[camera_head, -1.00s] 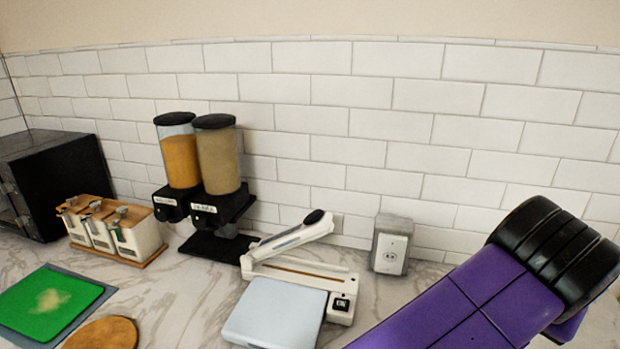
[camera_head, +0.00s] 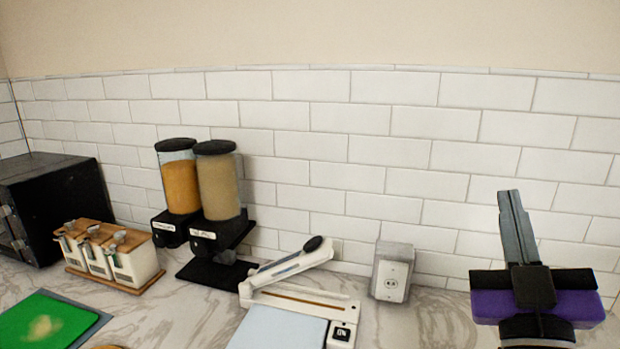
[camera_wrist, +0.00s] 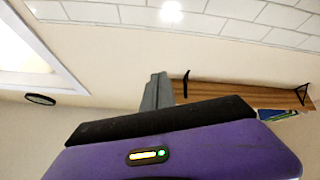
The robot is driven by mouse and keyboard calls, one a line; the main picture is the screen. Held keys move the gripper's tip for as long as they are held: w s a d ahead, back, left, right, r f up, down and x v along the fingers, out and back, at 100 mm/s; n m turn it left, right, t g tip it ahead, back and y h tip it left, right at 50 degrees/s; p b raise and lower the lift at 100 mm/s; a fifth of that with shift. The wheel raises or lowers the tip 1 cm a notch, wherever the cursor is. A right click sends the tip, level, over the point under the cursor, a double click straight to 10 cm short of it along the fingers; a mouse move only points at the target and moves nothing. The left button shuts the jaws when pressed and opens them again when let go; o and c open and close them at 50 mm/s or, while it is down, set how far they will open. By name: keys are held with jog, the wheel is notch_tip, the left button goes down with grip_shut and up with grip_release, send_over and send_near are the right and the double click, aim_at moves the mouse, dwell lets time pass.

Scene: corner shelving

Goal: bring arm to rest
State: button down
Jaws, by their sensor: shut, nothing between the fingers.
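My gripper (camera_head: 511,196) is at the right of the head view, raised above the counter with its fingers pointing up. The grey fingers are together with nothing between them. Behind them is the white tiled wall; I cannot tell the distance to it. In the wrist view my gripper's fingers (camera_wrist: 160,78) stick up past the purple and black hand.
On the marble counter (camera_head: 185,322) stand a black box-shaped appliance (camera_head: 55,210), a container set (camera_head: 115,255), two dispensers (camera_head: 200,190), a white sealer-like device (camera_head: 300,300) and an outlet box (camera_head: 392,272). The wrist view shows a wooden shelf (camera_wrist: 235,95).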

jog(key=s+a+f+n+g+y, duration=0.1)
jog(key=s+a+f+n+y, duration=0.3)
jog(key=f, duration=0.5)
jog(key=s+a+f+n+g+y, duration=0.1)
jog(key=s+a+f+y, duration=0.2)
jog(key=s+f+y, duration=0.5)
jog(key=s+d+f+m+g+h, duration=0.1)
jog(key=s+f+m+g+h, duration=0.4)
jog(key=s+f, duration=1.2)
jog(key=s+g, duration=0.2)
jog(key=s, duration=0.2)
jog(key=shift+f+m, duration=0.4)
jog(key=c, duration=2.2)
grip_release()
